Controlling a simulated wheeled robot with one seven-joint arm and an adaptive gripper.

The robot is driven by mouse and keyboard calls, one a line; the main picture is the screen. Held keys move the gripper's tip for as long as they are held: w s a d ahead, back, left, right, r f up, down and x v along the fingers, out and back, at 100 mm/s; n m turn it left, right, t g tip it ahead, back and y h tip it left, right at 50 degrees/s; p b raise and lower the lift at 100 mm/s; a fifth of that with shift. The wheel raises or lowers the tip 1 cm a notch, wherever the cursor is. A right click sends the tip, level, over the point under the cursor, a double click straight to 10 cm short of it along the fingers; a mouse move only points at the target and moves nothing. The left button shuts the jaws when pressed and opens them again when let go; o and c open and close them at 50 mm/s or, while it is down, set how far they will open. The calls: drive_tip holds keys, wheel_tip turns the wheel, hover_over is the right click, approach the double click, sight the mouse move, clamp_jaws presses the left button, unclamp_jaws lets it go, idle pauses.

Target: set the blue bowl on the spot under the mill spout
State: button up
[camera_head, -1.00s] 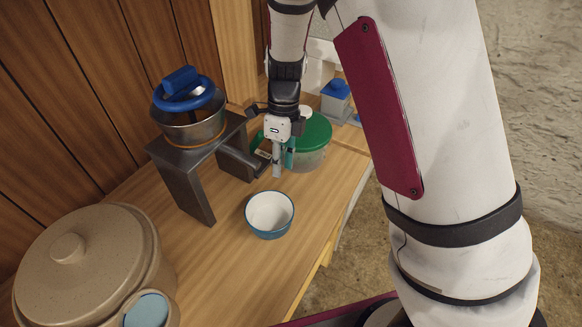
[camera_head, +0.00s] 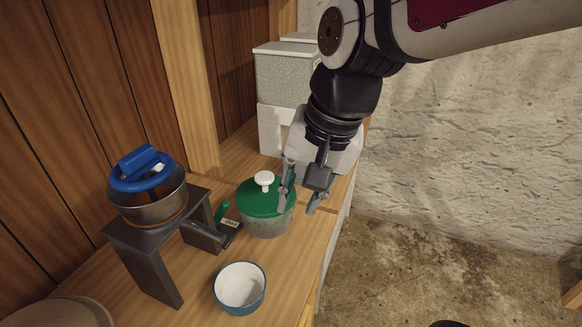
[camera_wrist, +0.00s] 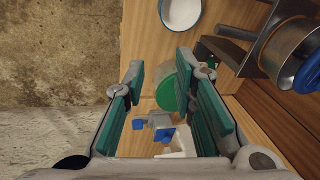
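The blue bowl (camera_head: 239,288), white inside, stands upright on the wooden counter in front of the mill. It also shows at the top of the wrist view (camera_wrist: 181,12). The mill (camera_head: 150,215) is a dark metal stand with a steel pan and a blue ring handle on top. Its spout (camera_head: 203,236) sticks out to the right, behind the bowl. The spot under the spout cannot be made out clearly. My gripper (camera_head: 300,205) is open and empty, above and beside the green-lidded jar, away from the bowl. The wrist view shows its fingers (camera_wrist: 165,90) wide apart.
A jar with a green lid (camera_head: 264,198) and white knob stands behind the bowl. A small green-handled item (camera_head: 226,222) lies by the spout. Grey and white boxes (camera_head: 285,75) stand at the back. A beige crock (camera_head: 55,312) is at front left. The counter's right edge is close to the bowl.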

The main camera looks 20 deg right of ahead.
drive_tip(key=s+d+r+n+t+h, duration=0.1)
drive_tip(key=s+d+r+n+t, duration=0.1)
drive_tip(key=s+n, duration=0.4)
drive_tip(key=shift+s+d+n+h, duration=0.4)
drive_tip(key=shift+s+d, duration=0.05)
drive_tip(key=shift+s, duration=0.2)
drive_tip(key=shift+o, duration=0.5)
